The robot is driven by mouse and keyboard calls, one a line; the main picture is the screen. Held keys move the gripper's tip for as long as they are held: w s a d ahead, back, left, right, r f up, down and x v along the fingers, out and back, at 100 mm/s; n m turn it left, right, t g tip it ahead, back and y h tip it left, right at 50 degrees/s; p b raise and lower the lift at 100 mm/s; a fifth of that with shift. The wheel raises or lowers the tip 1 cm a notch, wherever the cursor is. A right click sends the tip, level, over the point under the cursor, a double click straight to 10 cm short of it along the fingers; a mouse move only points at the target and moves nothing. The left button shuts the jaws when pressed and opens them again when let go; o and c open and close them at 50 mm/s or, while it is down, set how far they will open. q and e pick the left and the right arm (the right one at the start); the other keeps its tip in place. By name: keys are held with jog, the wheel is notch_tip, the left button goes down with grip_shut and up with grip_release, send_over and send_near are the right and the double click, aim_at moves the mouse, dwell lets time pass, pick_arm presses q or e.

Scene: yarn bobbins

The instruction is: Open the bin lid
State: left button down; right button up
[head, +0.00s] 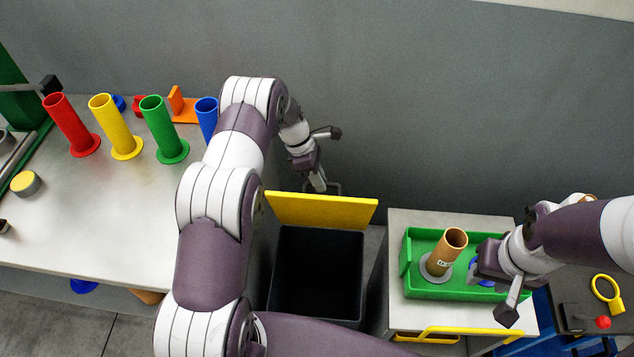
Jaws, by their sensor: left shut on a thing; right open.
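The dark bin (317,275) stands between the two tables, and I see into its empty-looking black inside. Its yellow lid (320,210) is raised, standing up along the bin's back edge. My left gripper (322,186) is at the lid's top edge, behind it, shut on what looks like the lid's dark handle (337,188); the contact is small and partly hidden. My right gripper (482,270) is open over the green tray (408,250), to the right of a brown bobbin (446,251); its fingertips are hard to make out.
Red (70,124), yellow (115,126) and green (163,128) tubes stand on the left table (80,220), with a blue tube (207,115) partly behind my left arm. A yellow handle (455,331) fronts the right cabinet. A grey wall (420,100) is behind.

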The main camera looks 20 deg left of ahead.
pick_arm(q)
jog(key=shift+s+f, duration=0.15)
jog(key=shift+f, duration=0.15)
jog(key=c, duration=1.3)
grip_release()
jog(key=shift+o, duration=0.9)
jog(key=shift+w+a, duration=0.1)
jog(key=shift+w, duration=0.15)
jog(key=p+v, duration=0.7)
jog(key=p, duration=0.1)
jog(key=shift+r, duration=0.2)
pick_arm(e)
notch_tip(320, 180, up, 8)
jog(key=shift+w, duration=0.15)
pick_arm(q)
jog(key=shift+w+a, duration=0.1)
jog(key=shift+a, duration=0.05)
